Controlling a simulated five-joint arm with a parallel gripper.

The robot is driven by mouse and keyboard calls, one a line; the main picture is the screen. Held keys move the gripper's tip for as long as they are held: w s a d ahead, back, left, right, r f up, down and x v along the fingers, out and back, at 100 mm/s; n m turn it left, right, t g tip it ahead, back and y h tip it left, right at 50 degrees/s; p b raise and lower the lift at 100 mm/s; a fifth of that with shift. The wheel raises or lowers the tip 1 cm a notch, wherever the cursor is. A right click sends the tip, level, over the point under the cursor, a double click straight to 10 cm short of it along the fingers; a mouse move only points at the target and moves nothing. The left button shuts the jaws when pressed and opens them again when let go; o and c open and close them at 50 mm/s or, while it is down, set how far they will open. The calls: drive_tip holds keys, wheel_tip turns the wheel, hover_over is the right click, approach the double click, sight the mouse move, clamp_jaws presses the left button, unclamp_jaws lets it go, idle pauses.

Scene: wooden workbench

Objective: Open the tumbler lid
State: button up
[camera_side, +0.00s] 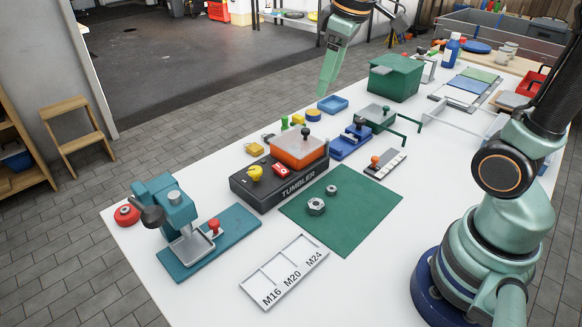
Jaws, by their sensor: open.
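The tumbler (292,190) is a black base with white TUMBLER lettering, standing on the white bench left of the green mat. Its orange drum (298,159) sits on top, with a pale grey lid (292,143) that lies flat and looks shut. A black knob (305,132) stands up from the lid. A yellow knob and a red switch are on the base. My gripper (327,92) hangs in the air at the top of the view, above and behind the tumbler, apart from it. It is open and empty; one finger mostly hides the other.
A blue fixture (351,141) and a green box (395,77) stand right of the tumbler. A teal press (178,222) stands to the left. Nuts lie on the green mat (345,222). A labelled tray (284,272) lies in front. Small coloured parts sit behind the tumbler.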

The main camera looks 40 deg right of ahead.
sight(306, 129)
drive_tip(key=w+d+f+n+g, duration=0.3)
drive_tip(key=w+d+f+n, duration=0.2)
drive_tip(key=w, duration=0.5)
wheel_tip(306, 129, down, 12)
drive_tip(key=shift+s+r, duration=0.1)
clamp_jaws()
drive_tip(key=shift+r, duration=0.1)
idle(1.4)
